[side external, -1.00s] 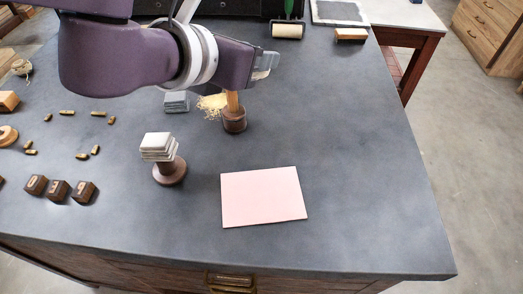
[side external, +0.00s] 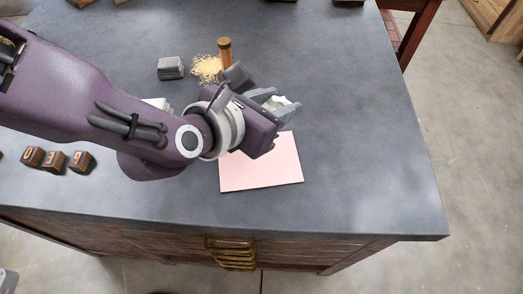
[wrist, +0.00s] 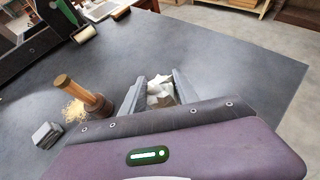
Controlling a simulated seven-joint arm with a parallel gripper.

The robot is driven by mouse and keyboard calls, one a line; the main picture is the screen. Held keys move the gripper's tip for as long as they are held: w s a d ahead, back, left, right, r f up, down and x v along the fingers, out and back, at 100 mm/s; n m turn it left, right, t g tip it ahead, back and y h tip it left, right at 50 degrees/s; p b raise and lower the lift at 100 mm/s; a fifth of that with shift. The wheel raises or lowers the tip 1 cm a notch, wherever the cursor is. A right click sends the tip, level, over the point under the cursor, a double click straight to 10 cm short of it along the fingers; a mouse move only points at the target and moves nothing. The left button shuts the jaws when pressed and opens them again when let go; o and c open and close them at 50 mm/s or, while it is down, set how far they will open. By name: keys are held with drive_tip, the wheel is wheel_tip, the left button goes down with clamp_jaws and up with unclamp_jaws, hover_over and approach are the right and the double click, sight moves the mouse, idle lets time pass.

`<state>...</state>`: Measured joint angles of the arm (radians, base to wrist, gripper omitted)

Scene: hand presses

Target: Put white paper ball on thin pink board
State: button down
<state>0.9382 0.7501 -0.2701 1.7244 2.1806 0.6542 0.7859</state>
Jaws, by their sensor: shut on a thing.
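The white paper ball (wrist: 160,92) is held between the fingers of my gripper (wrist: 158,90) in the wrist view. In the side view my gripper (side external: 284,104) is shut on the white paper ball (side external: 281,102), of which only a little shows. The thin pink board (side external: 262,168) lies flat on the dark table. My gripper is above the table by the board's far edge, and my arm covers the board's upper left part. How high the ball is above the table, I cannot tell. The board is hidden in the wrist view.
A wooden-handled tool (side external: 225,55) stands beside a pile of pale shavings (side external: 206,68). A grey stack of blocks (side external: 170,68) is to their left. Several dark letter blocks (side external: 57,160) sit at the left. The table (side external: 370,150) is clear right of the board.

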wheel_tip(320, 180, down, 9)
drive_tip(key=c, duration=0.9)
unclamp_jaws()
drive_tip(key=v, duration=1.2)
drive_tip(key=shift+r, duration=0.1)
